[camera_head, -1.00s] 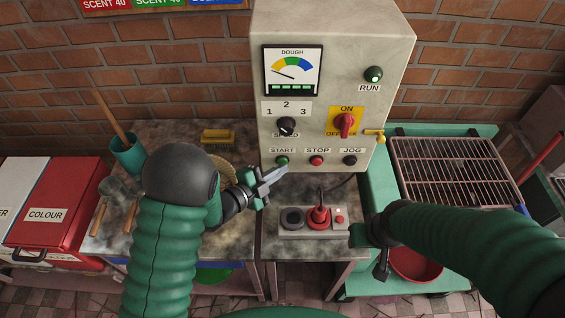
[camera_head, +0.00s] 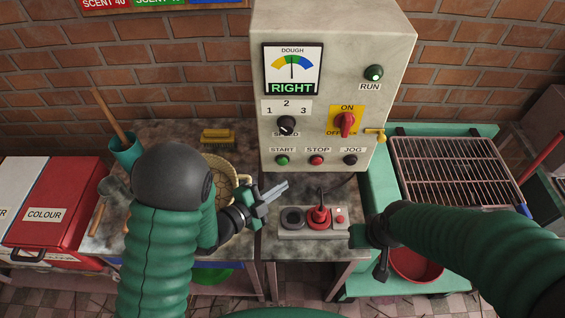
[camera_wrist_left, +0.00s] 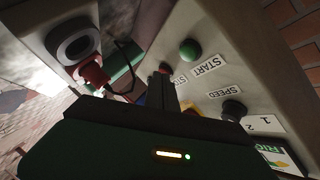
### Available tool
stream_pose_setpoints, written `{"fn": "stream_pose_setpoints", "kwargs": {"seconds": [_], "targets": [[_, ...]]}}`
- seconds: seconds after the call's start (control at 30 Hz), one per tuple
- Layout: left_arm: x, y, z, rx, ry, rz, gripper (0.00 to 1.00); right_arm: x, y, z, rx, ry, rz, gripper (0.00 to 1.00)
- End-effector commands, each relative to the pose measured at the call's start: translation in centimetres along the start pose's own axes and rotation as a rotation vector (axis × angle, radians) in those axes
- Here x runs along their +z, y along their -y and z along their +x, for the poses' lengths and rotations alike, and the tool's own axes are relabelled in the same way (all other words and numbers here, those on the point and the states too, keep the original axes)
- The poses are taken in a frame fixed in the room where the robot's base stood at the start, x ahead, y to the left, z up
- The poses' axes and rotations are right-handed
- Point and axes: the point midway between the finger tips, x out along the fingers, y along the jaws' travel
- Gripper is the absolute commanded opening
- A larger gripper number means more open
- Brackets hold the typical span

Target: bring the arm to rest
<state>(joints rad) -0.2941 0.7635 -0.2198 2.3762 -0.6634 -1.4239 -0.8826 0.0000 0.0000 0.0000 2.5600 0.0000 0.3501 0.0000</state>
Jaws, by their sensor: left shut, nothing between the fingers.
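My left gripper (camera_head: 275,192) is shut and empty. It hangs in the air in front of the control cabinet (camera_head: 270,80), below and apart from the green START button (camera_head: 282,160), and left of the small control box (camera_head: 310,235). In the left wrist view the START button (camera_wrist_left: 190,50) and the speed knob (camera_wrist_left: 234,110) show beyond the gripper body. My right arm (camera_head: 470,240) comes in from the right; a dark gripper part (camera_head: 381,264) hangs at its end, and its fingers are too unclear to judge.
The dough gauge (camera_head: 292,68) reads RIGHT in green. A red bowl (camera_head: 415,264) and a wire rack (camera_head: 450,172) are at the right. A woven basket (camera_head: 222,172), a brush (camera_head: 217,136) and a green cup (camera_head: 125,147) stand on the left bench. A red COLOUR bin (camera_head: 48,212) is at far left.

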Motion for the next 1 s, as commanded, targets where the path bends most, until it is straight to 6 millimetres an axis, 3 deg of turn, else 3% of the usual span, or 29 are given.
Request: {"fn": "stream_pose_setpoints", "kwargs": {"seconds": [0.57,0.7,0.77,0.9,1.0], "targets": [[-0.3,-0.3,-0.6,0.001,0.005,-0.003,0.0,0.0,0.0,0.1,0.0,0.0,0.0,0.38],[2.3,0.8,-1.3,0.023,0.148,-0.096,0.0,0.0,0.0,0.1,0.0,0.0,0.0,0.38],[4.6,1.6,-2.5,0.038,0.284,-0.201,0.0,0.0,0.0,0.1,0.0,0.0,0.0,0.38],[9.3,2.0,-8.5,0.044,0.666,-0.578,0.0,0.0,0.0,0.1,0.0,0.0,0.0,0.38],[10.1,0.8,-13.5,0.03,0.893,-0.855,0.0,0.0,0.0,0.1,0.0,0.0,0.0,0.38]]}}
